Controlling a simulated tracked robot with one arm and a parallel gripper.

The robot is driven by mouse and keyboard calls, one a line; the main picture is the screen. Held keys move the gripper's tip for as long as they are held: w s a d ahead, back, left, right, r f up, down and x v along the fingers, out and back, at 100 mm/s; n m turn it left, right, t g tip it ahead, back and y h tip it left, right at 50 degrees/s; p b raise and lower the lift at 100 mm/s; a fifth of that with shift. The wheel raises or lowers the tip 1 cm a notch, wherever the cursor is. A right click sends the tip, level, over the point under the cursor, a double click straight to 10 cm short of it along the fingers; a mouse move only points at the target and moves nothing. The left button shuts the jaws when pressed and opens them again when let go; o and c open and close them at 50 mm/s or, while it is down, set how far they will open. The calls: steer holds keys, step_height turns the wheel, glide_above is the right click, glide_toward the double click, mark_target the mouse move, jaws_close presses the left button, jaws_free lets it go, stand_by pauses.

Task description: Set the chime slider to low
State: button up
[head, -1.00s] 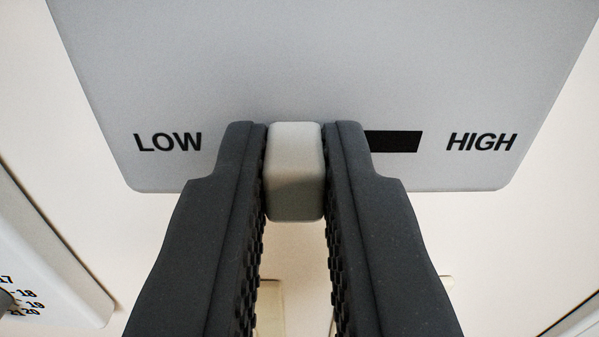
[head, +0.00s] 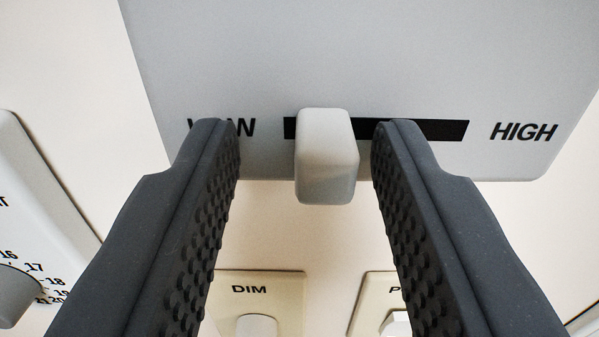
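The chime slider is a pale grey block knob (head: 326,157) on a black slot (head: 425,130) in a grey panel (head: 350,55). The knob sits near the left, LOW end of the slot. A thin bit of slot shows left of it and a long stretch to its right. The HIGH label (head: 524,132) is clear. The LOW label is partly hidden by my left finger. My gripper (head: 306,126) is open, its fingers on either side of the knob. A wide gap shows on the left and a narrower one on the right.
A white panel with a numbered dial (head: 14,293) is at the lower left. Below the grey panel are a cream DIM plate (head: 290,300) and another cream plate (head: 375,290), its label partly hidden by my right finger. Plain cream wall lies between them.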

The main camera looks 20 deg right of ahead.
steer(key=b+v, duration=0.2)
steer(key=v, duration=1.1)
steer(key=shift+s+b, duration=0.25)
steer(key=shift+b, duration=0.15)
steer(key=s+a+r+n+y+b, duration=0.2)
steer(key=s+a+r+y+b, duration=0.1)
steer(key=a, duration=0.5)
steer(key=s+a+r+n+g+y+b, duration=0.1)
steer(key=s+a+r+n+y+b, duration=0.1)
steer(key=s+a+r+b, duration=0.3)
steer(key=s+a+y+b, duration=0.1)
steer(key=a, duration=0.3)
steer(key=shift+a, duration=0.35)
steer(key=shift+s, duration=0.1)
stand_by(2.4)
